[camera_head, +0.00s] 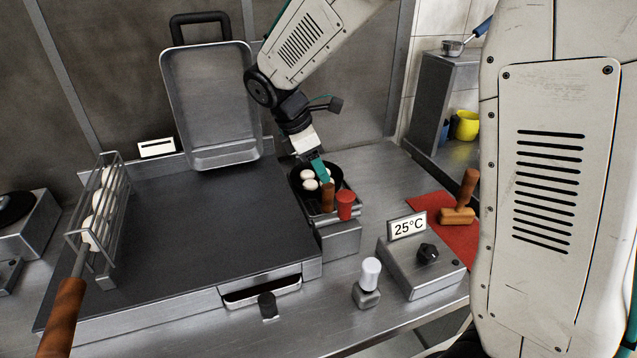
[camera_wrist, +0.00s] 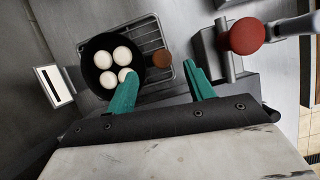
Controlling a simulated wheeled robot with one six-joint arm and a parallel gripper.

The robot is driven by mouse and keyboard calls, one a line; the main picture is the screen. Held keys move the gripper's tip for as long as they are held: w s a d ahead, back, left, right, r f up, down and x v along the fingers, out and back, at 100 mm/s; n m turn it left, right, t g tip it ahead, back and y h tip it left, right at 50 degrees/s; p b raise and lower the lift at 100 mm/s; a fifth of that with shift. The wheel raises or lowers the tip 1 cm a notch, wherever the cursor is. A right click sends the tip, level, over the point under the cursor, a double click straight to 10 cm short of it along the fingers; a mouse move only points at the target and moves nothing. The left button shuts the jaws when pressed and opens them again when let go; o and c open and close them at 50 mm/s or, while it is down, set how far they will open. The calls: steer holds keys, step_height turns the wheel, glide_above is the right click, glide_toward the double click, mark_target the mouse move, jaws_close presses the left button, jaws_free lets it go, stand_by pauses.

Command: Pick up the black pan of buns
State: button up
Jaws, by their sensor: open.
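The black pan (camera_head: 295,179) holds several white buns (camera_head: 309,185) and rests on a wire rack at the right end of the griddle. It also shows at upper left in the wrist view (camera_wrist: 91,46). A brown wooden handle (camera_head: 327,198) stands at its near side; the wrist view shows its round end (camera_wrist: 162,57). My gripper (camera_head: 320,170) is above the pan, with teal fingers. In the wrist view my gripper (camera_wrist: 160,70) is open and empty. The handle's end appears in line with the gap between the fingers, and one finger overlaps the pan's edge.
A red knob (camera_head: 345,204) stands close to the handle. A big griddle (camera_head: 200,225) with a raised grey tray (camera_head: 212,105) lies left. A 25°C control box (camera_head: 420,262), white-topped lever (camera_head: 370,275) and wooden press (camera_head: 460,205) on a red mat are right.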

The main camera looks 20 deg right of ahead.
mark_target(328, 185)
steer(key=x, duration=0.7)
steer(key=shift+s+a+f, duration=0.15)
jaws_close()
